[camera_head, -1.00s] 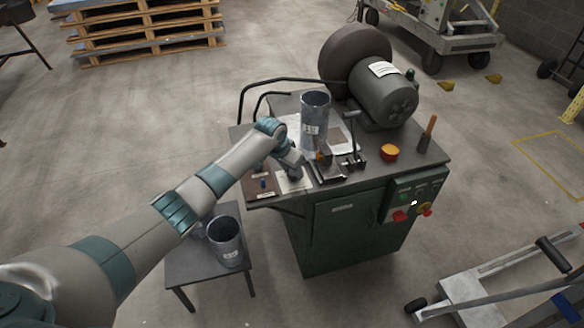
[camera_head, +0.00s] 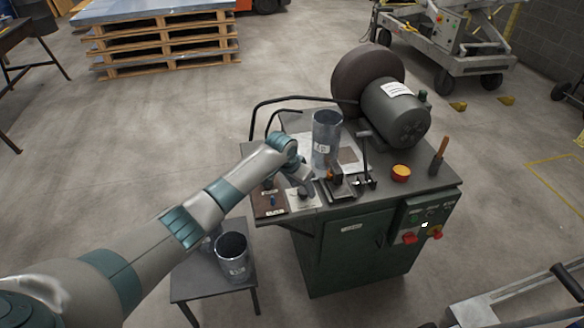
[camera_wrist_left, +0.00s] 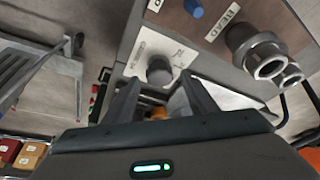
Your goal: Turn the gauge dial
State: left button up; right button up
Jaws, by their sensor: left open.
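The gauge dial is a grey round knob on a white marked plate (camera_head: 303,203) at the near left part of the green machine's top. In the left wrist view the dial (camera_wrist_left: 160,70) stands just beyond my fingertips, roughly in line with the gap between them. My left gripper (camera_head: 304,187) is over the plate, fingers pointing down, close to the dial. In the left wrist view the two fingers of the gripper (camera_wrist_left: 160,88) are spread apart with nothing between them. Whether a finger touches the dial cannot be told. My right gripper is not in view.
A blue knob (camera_wrist_left: 193,8) sits beside the plate on a brown panel. A metal duct (camera_head: 326,138) stands upright on the machine, behind a small clamp. An orange button (camera_head: 401,173) is right of it. Another duct (camera_head: 232,258) stands on a low side table (camera_head: 190,283).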

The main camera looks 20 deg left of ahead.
pick_arm(q)
jog(key=b+v, duration=0.2)
jog(key=v, duration=1.4)
jog(key=shift+r, duration=0.15)
